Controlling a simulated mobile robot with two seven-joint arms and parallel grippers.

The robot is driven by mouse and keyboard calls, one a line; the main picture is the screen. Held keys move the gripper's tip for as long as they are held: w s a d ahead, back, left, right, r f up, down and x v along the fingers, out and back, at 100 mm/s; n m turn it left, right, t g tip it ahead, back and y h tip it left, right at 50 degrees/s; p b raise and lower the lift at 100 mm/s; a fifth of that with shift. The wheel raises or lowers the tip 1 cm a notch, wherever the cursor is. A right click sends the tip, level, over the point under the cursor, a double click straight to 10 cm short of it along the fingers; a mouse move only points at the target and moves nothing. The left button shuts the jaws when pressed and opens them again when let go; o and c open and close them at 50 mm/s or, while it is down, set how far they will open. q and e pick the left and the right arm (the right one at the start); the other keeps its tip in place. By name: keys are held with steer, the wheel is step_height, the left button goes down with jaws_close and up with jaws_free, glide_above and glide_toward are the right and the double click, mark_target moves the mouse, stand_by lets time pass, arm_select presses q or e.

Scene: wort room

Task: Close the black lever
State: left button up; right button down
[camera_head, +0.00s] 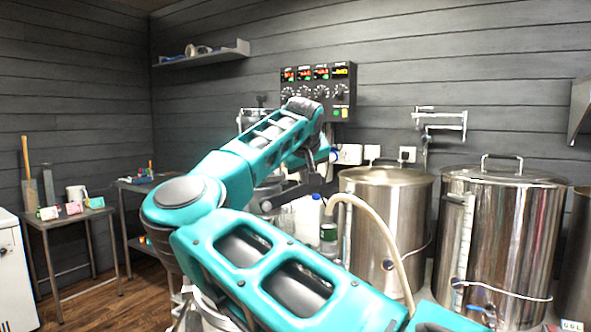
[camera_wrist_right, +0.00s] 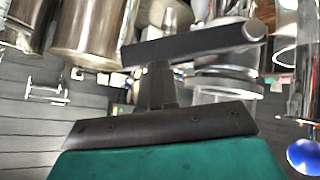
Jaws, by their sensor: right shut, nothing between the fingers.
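My right arm reaches up from the bottom of the head view and bends down at the wrist in front of the pots. My right gripper (camera_head: 290,182) is small and partly hidden there. In the right wrist view its short dark fingers (camera_wrist_right: 156,78) are together and empty. A dark bar with a paler round end (camera_wrist_right: 195,45) lies across the view just beyond the fingertips. It looks like the black lever, but I cannot tell whether the fingers touch it. My left gripper is not in view.
Steel kettles (camera_head: 500,235) and (camera_head: 385,220) stand at the right, with a pale hose (camera_head: 390,235) hanging in front. A control panel (camera_head: 318,92) is on the wall. A small table (camera_head: 75,217) stands at the left. A blue ball (camera_wrist_right: 304,156) shows in the wrist view.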

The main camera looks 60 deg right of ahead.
mark_target(314, 188)
arm_select(q)
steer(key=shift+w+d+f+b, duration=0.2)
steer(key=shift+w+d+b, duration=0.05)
steer(key=shift+b, duration=0.35)
arm_select(e)
steer(key=shift+s+d+f+m+t+y, duration=0.15)
steer(key=shift+s+d+f+y, duration=0.1)
steer(key=shift+f, duration=0.3)
steer(key=shift+s+d+f+m+t+y, duration=0.2)
steer(key=shift+d+f+y, duration=0.1)
steer(key=shift+f, duration=0.3)
steer(key=shift+s+d+f+m+t+y, duration=0.15)
steer(key=shift+d+f+y, duration=0.1)
steer(key=shift+f, duration=0.4)
steer(key=shift+s, duration=0.1)
